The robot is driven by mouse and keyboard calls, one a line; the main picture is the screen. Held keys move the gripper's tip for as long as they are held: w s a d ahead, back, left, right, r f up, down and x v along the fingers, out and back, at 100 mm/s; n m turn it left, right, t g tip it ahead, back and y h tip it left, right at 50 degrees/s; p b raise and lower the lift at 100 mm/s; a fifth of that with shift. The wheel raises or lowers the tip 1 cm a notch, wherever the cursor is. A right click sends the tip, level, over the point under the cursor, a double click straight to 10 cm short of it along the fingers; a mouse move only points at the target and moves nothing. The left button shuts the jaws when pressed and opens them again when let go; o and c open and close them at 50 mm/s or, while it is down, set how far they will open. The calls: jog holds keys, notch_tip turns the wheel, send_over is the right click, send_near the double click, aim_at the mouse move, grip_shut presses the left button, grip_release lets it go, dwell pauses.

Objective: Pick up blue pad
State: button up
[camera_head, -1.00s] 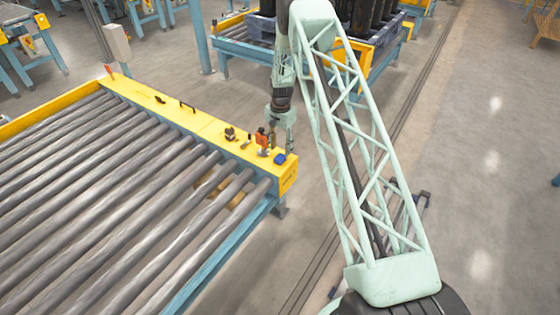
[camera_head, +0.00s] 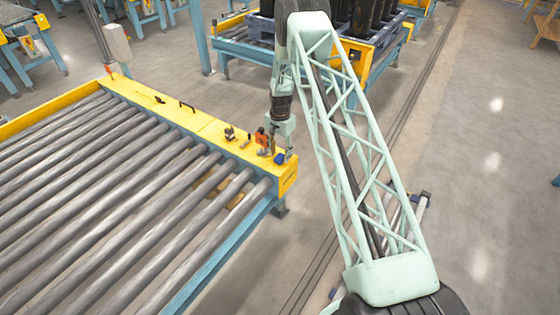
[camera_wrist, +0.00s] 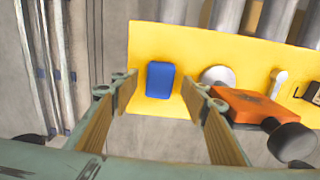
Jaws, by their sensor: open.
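The blue pad (camera_wrist: 160,79) lies flat near the end of the yellow ledge (camera_wrist: 145,40) in the wrist view. In the head view the blue pad (camera_head: 280,158) is at the ledge's right end, close under my gripper (camera_head: 288,153). In the wrist view my gripper (camera_wrist: 162,92) is open, with one finger on each side of the pad in the picture. The fingers are empty. I cannot tell how far above the ledge the fingertips are.
An orange tool (camera_wrist: 248,104) with a dark round end lies just right of the right finger, near a pale disc (camera_wrist: 217,76). Further items lie along the ledge (camera_head: 215,130). A roller conveyor (camera_head: 110,170) borders it. Open floor (camera_head: 240,260) lies on the near side.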

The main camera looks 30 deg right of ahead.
jog(key=shift+f, duration=0.85)
jog(key=shift+c, duration=0.3)
jog(key=c, duration=0.7)
